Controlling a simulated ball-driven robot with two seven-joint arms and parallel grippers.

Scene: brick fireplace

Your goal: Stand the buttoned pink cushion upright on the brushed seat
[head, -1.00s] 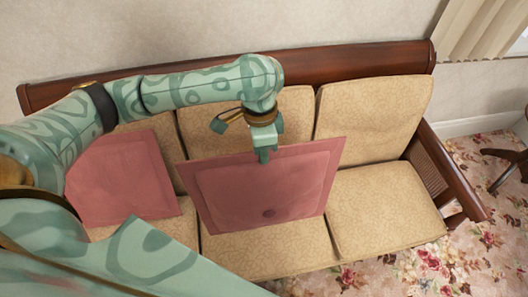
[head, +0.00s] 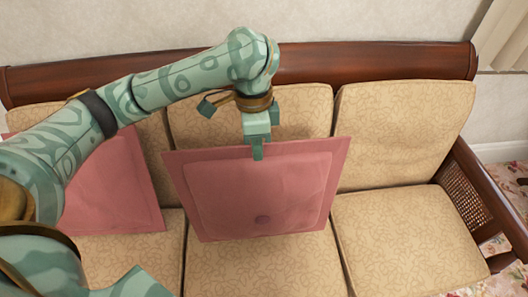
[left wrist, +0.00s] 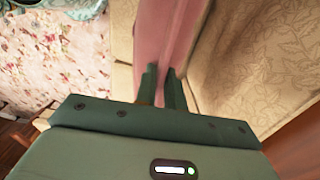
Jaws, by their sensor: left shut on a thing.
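The buttoned pink cushion (head: 290,195) is a flat square with a button low on its face. It stands roughly upright, tilted a little, over the middle seat (head: 255,265) of the sofa. Whether its lower edge touches the seat I cannot tell. My left gripper (head: 256,148) is shut on its top edge. In the left wrist view the gripper's fingers (left wrist: 161,88) are on either side of the cushion's pink edge (left wrist: 165,35). My right gripper is not in view.
A second pink cushion (head: 115,190) leans on the left part of the sofa, partly behind my left arm. The right seat (head: 405,240) is bare. A wooden rail (head: 370,62) runs behind the back cushions, and a cane-panelled armrest (head: 470,200) closes the right end.

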